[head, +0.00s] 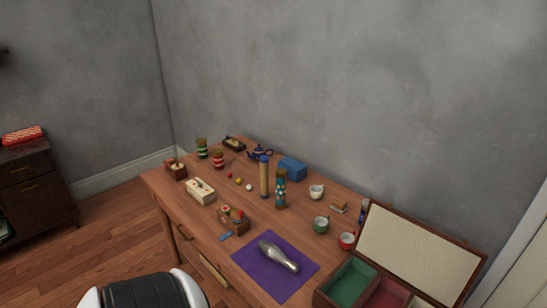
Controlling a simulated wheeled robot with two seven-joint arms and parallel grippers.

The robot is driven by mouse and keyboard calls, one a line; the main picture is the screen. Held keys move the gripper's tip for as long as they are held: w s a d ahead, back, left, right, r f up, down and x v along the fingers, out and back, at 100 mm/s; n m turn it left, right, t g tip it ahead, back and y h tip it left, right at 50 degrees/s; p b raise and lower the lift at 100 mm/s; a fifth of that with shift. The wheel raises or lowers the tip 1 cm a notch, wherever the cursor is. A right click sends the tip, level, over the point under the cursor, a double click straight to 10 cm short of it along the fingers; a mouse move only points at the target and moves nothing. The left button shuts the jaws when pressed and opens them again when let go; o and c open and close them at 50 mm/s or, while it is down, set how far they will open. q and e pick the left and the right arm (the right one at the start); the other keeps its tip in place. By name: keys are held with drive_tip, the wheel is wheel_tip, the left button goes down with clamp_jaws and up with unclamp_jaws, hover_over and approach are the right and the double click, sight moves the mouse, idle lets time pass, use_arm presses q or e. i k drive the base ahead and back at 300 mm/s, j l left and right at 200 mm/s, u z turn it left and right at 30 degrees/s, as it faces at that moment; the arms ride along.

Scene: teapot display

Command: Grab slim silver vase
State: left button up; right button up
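The slim silver vase (278,256) lies on its side on a purple cloth (255,273) near the front edge of the wooden table. Neither of my grippers shows in the head view.
An open box (420,250) with green and red compartments stands right of the cloth. A green cup (321,225), a red cup (347,240) and a white cup (316,192) stand behind it. A small wooden crate (234,225) is on the left. Tall cylinders (280,190) stand farther back.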

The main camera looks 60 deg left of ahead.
sight(272, 252)
drive_tip(key=u, duration=1.7)
drive_tip(key=z, duration=0.65)
drive_tip(key=j+z, duration=0.8)
drive_tip(key=j, duration=0.15)
drive_tip(key=j+z, duration=0.4)
drive_tip(key=k+j+z, duration=0.2)
drive_tip(key=j+z, duration=0.2)
